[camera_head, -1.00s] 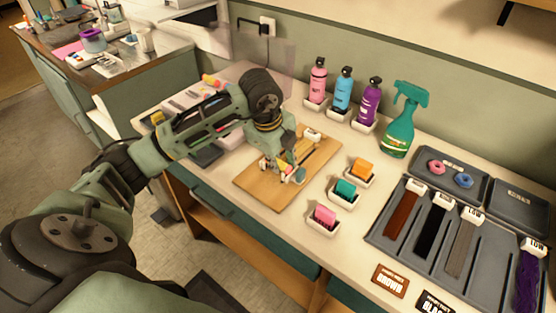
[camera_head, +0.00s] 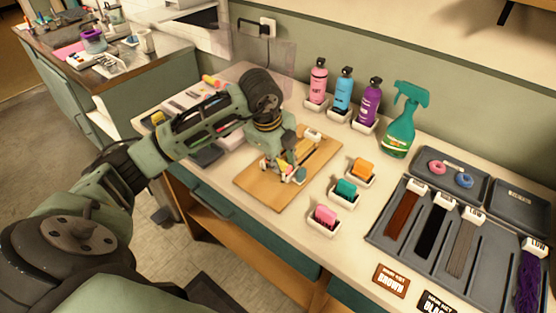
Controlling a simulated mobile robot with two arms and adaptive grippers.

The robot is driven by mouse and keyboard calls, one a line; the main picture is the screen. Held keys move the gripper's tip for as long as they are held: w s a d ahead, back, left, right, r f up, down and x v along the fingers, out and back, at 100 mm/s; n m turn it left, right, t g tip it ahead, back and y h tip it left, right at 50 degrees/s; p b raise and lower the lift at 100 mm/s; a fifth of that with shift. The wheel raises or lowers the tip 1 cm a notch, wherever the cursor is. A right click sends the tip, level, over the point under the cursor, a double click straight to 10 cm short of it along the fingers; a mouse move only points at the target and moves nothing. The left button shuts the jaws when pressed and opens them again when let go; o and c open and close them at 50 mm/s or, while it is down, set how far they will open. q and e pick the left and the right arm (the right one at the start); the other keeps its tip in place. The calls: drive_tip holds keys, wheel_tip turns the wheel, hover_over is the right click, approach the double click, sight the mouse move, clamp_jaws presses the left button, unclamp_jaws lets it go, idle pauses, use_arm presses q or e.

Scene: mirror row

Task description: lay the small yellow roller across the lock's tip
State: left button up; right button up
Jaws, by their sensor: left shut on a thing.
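My left gripper (camera_head: 286,172) is low over the wooden board (camera_head: 262,194), fingers pointing down. It is shut on a small yellowish thing, which looks like the yellow roller (camera_head: 283,166). The fingers hide most of it, so its exact angle is unclear. A blond lock (camera_head: 304,147) lies on the board beneath a white clip (camera_head: 314,134) and runs toward my gripper. The lock's tip is hidden by the gripper, so I cannot tell whether the roller touches it. My right gripper is not in view.
Orange (camera_head: 362,168), teal (camera_head: 346,189) and pink (camera_head: 325,214) rollers sit in white holders right of the board. Several bottles and a green spray bottle (camera_head: 402,120) stand behind. A grey tray (camera_head: 385,238) with hair locks lies at the right.

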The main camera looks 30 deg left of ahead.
use_arm(q)
drive_tip(key=o, duration=0.9)
drive_tip(key=shift+s+d+f, duration=0.15)
drive_tip(key=shift+s+f, duration=0.2)
drive_tip(key=shift+f, duration=0.45)
drive_tip(key=shift+o, duration=0.6)
drive_tip(key=shift+w, duration=0.1)
drive_tip(key=o, duration=0.6)
drive_tip(key=shift+w, duration=0.25)
drive_tip(key=shift+r, duration=0.2)
drive_tip(key=shift+w+r+p+v, duration=0.1)
drive_tip(key=shift+w+p+v, duration=0.2)
drive_tip(key=shift+p+v, duration=0.7)
drive_tip(key=shift+w+r+p+v, duration=0.1)
drive_tip(key=shift+w+p+v, duration=0.15)
drive_tip(key=shift+p+v, duration=0.75)
drive_tip(key=shift+w+p+v, duration=0.3)
drive_tip(key=shift+p+v, duration=0.25)
drive_tip(key=shift+v, duration=0.9)
